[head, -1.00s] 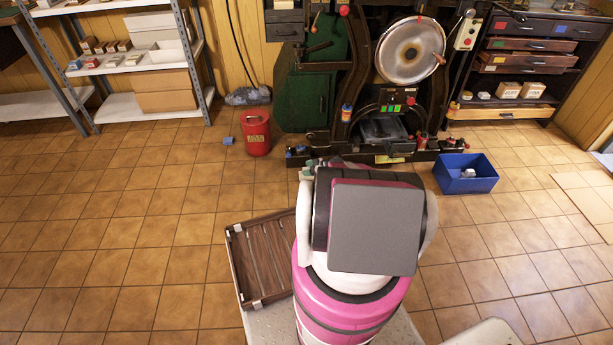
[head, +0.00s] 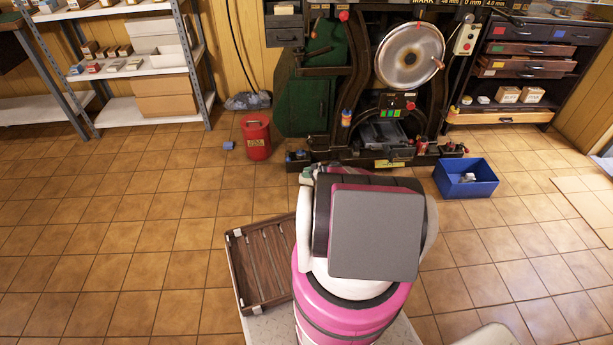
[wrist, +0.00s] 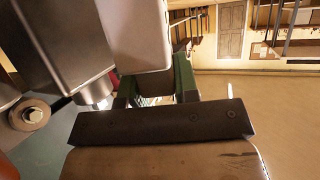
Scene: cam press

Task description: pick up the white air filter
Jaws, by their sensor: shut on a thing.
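In the wrist view, a pale, smooth-sided block (wrist: 139,38), which looks like the white air filter, sits between the green fingers of my gripper (wrist: 157,88). The gripper is shut on it, and the upper end of the block runs out of the picture. In the head view my own arm hides the gripper's jaws and the held block. Only a little green and white shows past the arm's upper left edge, in front of the press (head: 388,90).
A grey metal housing (wrist: 62,40) is close at the left in the wrist view. A blue bin (head: 466,190) with small pale items stands right of the press, and a red can (head: 257,140) stands left. A slatted wooden tray (head: 237,262) is beside my arm.

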